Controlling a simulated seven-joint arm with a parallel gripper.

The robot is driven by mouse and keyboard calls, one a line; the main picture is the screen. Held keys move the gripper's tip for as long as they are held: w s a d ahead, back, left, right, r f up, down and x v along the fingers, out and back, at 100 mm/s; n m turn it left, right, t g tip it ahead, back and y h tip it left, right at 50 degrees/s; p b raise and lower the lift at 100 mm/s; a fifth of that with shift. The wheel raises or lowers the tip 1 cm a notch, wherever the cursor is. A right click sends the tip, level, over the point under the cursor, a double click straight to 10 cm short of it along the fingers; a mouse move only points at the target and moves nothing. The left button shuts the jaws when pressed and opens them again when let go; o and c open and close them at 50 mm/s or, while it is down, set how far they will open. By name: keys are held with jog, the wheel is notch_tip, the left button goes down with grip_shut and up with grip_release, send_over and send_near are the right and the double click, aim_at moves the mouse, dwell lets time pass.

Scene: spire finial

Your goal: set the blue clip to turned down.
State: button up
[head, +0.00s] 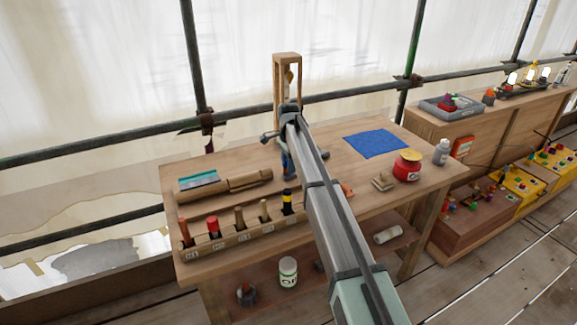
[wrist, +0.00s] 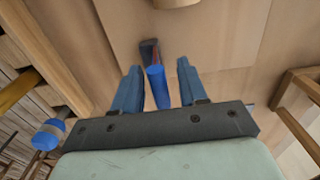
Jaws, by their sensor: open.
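In the wrist view, my gripper (wrist: 157,76) has its two blue fingers apart. A blue rounded piece, which looks like the blue clip (wrist: 157,90), lies between them with a gap visible on each side. A dark piece with a reddish edge (wrist: 149,52) shows just beyond its far end. In the head view, my gripper (head: 288,172) hangs low over the wooden bench (head: 230,178), partly behind my arm. I cannot pick the clip out from the blue fingers there, nor tell which way it is turned.
A wooden frame (head: 276,80) stands upright at the bench's back. A tool rack (head: 240,238) with several handles runs along the front left. A blue cloth (head: 376,144), red tin (head: 407,168) and white bottle (head: 441,152) are at right. Scaffold poles (head: 195,60) stand behind.

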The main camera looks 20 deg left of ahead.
jog(key=shift+f, duration=0.4)
grip_shut()
